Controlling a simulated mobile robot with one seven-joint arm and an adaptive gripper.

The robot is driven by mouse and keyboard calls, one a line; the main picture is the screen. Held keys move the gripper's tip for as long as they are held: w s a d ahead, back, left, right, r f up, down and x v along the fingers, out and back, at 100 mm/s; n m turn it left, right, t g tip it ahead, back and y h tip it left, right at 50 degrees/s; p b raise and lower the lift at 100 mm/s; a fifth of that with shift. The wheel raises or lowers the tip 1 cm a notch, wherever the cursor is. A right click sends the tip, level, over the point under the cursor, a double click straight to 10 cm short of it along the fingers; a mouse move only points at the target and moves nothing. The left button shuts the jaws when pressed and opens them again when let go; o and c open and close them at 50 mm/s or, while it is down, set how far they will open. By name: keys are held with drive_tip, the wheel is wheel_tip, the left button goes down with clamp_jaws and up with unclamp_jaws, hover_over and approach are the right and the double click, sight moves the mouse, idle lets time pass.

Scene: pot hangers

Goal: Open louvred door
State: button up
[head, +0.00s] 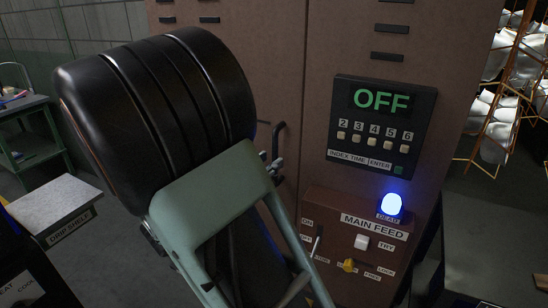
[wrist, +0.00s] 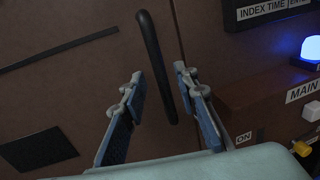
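The louvred door (head: 274,62) is the brown left panel of a tall cabinet, with dark slots near its top. It stands shut against the right panel along a vertical seam. Its black bar handle (wrist: 152,62) runs upright beside the seam in the wrist view. In the head view only part of the handle (head: 277,138) shows past my arm. My gripper (wrist: 158,76) is open, with its two fingertips on either side of the handle's lower part. I cannot tell whether either finger touches it. My arm hides much of the door in the head view.
The right panel carries an "OFF" display (head: 381,100), a lit blue lamp (head: 391,205) and a protruding main feed box (head: 352,245) close to my gripper. A drip shelf (head: 50,207) and a green cart (head: 30,145) stand left. Racks of hanging pots (head: 500,110) are at right.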

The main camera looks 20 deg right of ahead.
sight(273, 159)
drive_tip(key=shift+x, duration=1.8)
clamp_jaws()
